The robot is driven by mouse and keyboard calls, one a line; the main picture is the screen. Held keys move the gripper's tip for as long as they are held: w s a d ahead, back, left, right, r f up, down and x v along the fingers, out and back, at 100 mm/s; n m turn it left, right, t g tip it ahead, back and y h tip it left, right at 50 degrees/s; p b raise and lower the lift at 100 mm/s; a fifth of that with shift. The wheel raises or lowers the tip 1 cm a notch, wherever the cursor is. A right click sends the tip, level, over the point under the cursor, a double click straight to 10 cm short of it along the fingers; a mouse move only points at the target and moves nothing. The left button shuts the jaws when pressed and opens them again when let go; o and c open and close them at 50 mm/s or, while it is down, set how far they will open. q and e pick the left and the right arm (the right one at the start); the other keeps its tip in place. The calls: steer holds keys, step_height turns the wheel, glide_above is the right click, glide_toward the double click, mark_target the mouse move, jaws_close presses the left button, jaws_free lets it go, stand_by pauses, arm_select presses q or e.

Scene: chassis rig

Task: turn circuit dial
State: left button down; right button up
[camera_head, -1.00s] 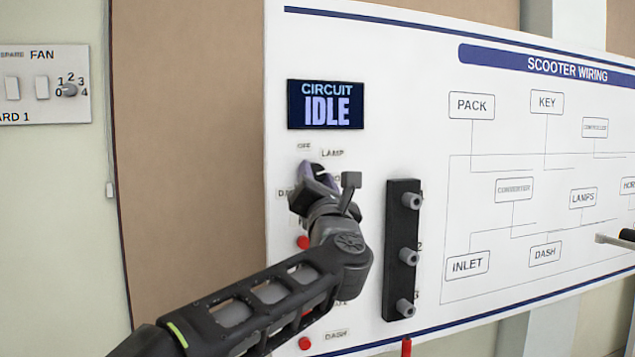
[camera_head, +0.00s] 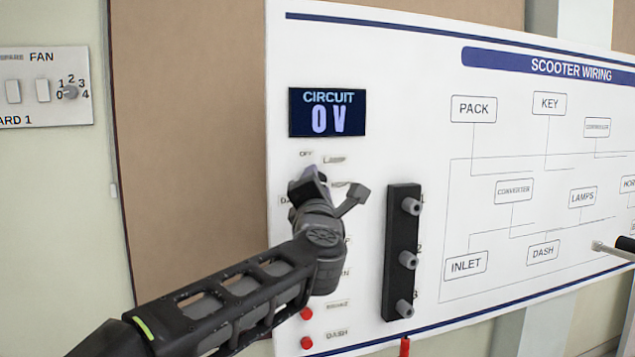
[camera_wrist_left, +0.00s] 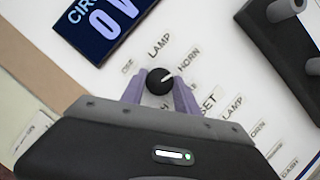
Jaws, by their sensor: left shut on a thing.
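The circuit dial (camera_wrist_left: 158,81) is a small round black knob with a white pointer line. In the left wrist view the line points right, roughly toward the HORN label (camera_wrist_left: 188,60). OFF, LAMP and other labels surround the knob. My left gripper (camera_head: 308,185) is shut on the dial, its purple fingers on either side of it in the wrist view. In the head view the gripper hides the dial. The circuit display (camera_head: 327,112) above it reads "0 V". My right gripper is not identifiable in these views.
A black block (camera_head: 403,250) with grey posts stands right of my gripper. Red buttons (camera_head: 307,314) sit below it on the white board (camera_head: 450,40). A fan switch panel (camera_head: 43,88) is at far left. A grey rod (camera_head: 610,250) enters at the right edge.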

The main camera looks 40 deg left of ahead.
arm_select(q)
steer(key=c, duration=0.9)
jaws_free()
steer(key=b+v, duration=0.1)
steer(key=v, duration=0.6)
steer(key=shift+s+d+b, duration=0.3)
steer(key=shift+b, duration=0.05)
